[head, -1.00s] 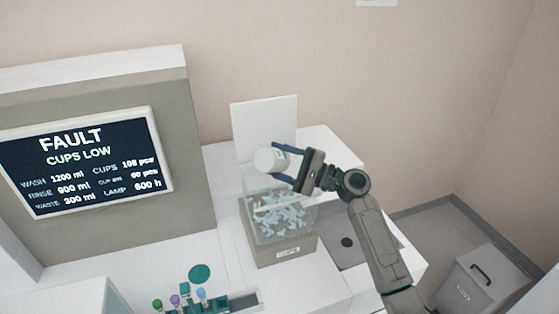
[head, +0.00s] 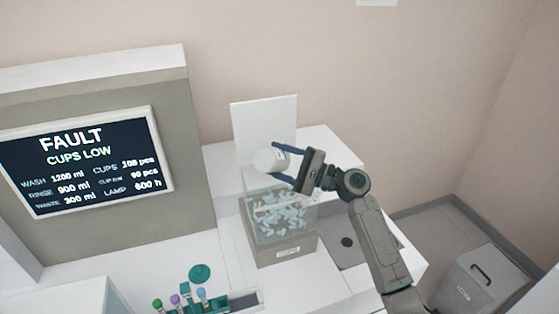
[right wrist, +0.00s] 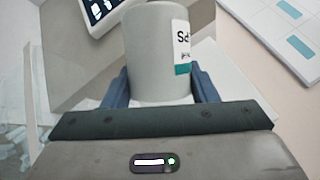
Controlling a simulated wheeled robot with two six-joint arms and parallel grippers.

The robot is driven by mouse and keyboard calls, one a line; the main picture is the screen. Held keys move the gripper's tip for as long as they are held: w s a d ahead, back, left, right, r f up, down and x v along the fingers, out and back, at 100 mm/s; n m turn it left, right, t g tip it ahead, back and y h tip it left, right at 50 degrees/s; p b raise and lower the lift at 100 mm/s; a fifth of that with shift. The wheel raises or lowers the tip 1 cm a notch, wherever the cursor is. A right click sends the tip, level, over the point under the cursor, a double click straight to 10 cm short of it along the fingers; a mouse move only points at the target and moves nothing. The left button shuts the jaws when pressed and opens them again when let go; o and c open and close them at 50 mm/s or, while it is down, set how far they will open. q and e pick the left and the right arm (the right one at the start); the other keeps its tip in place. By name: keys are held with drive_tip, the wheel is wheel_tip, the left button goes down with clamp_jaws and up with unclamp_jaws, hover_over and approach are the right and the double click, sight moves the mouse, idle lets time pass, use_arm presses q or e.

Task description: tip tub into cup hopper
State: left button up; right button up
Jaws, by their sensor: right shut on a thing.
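My right gripper (head: 285,165) is shut on the tub (head: 268,161), a white cylinder, above the back part of the cup hopper. In the right wrist view the tub (right wrist: 157,60) sits between the two blue fingers and shows part of a printed label with a teal band. In the head view the tub is tilted; its mouth and contents cannot be made out. The cup hopper (head: 285,248) is a clear-walled bin on a beige base, with many small pale cups lying inside. My left gripper is out of view.
A screen (head: 85,160) on the left reads "FAULT CUPS LOW", with cups at 108 pcs. A white upright panel (head: 264,128) stands behind the hopper. A rack (head: 205,304) with several capped tubes is at the front. A grey bin (head: 478,285) stands at the lower right.

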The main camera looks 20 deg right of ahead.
sight(279, 150)
drive_tip(key=shift+s+f, duration=0.1)
drive_tip(key=shift+f, duration=0.4)
drive_tip(key=shift+r+p, duration=0.4)
drive_tip(key=shift+r, duration=0.1)
drive_tip(key=shift+s+a+r+p, duration=0.15)
drive_tip(key=shift+r+p, duration=0.85)
drive_tip(key=shift+r, duration=0.9)
drive_tip(key=shift+f, duration=0.1)
drive_tip(key=shift+w, duration=0.2)
drive_tip(key=shift+s+f+n+b, duration=0.1)
drive_tip(key=shift+n+b, duration=0.5)
drive_tip(key=shift+b, duration=0.1)
drive_tip(key=shift+f+n+g+h+b, duration=0.1)
drive_tip(key=shift+n+g+h+b, duration=0.3)
drive_tip(key=shift+n+b, duration=0.5)
drive_tip(key=shift+n+g, duration=0.4)
drive_tip(key=shift+n, duration=0.2)
